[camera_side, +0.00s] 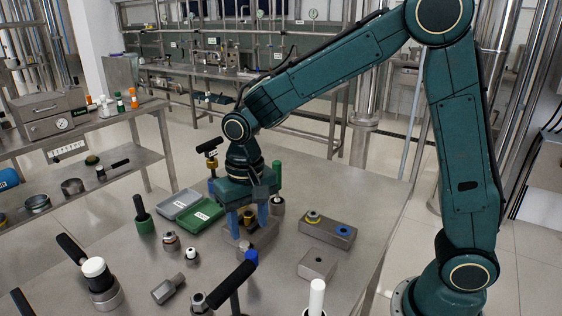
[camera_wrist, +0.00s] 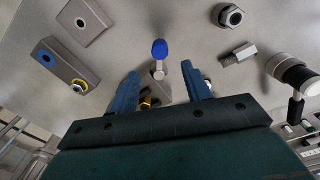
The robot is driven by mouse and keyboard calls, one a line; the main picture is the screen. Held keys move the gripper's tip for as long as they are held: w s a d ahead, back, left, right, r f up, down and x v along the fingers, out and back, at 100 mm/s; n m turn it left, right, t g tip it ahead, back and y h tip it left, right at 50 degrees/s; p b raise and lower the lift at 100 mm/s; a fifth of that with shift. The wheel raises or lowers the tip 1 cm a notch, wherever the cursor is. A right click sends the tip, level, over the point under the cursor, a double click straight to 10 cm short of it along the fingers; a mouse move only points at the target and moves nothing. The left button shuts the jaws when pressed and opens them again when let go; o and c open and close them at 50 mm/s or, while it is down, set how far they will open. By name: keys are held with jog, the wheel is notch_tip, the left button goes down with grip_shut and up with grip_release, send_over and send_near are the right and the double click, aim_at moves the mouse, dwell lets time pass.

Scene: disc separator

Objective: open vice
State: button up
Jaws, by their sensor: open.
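The vice (camera_side: 262,240) is a small grey metal block on the bench, directly under my gripper (camera_side: 249,229) in the side view. A blue knob (camera_side: 251,257) shows at its near side. In the wrist view the blue knob (camera_wrist: 159,48) sits on a short metal shaft (camera_wrist: 158,70) ahead of my gripper (camera_wrist: 160,73). My two blue fingers are apart, one on each side of the shaft line, with a visible gap between them. A brass-coloured part (camera_wrist: 147,102) shows between the fingers. Most of the vice body is hidden by my gripper. I cannot tell whether the fingers touch it.
A block with yellow and blue rings (camera_side: 327,231) and a holed block (camera_side: 317,264) lie to the right. A green tray (camera_side: 207,212) is to the left.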

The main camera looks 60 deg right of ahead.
aim_at(251, 253)
notch_tip(251, 253, down, 9)
jog(key=shift+f, duration=0.1)
dwell(0.4)
jog(key=shift+c, duration=0.2)
grip_shut()
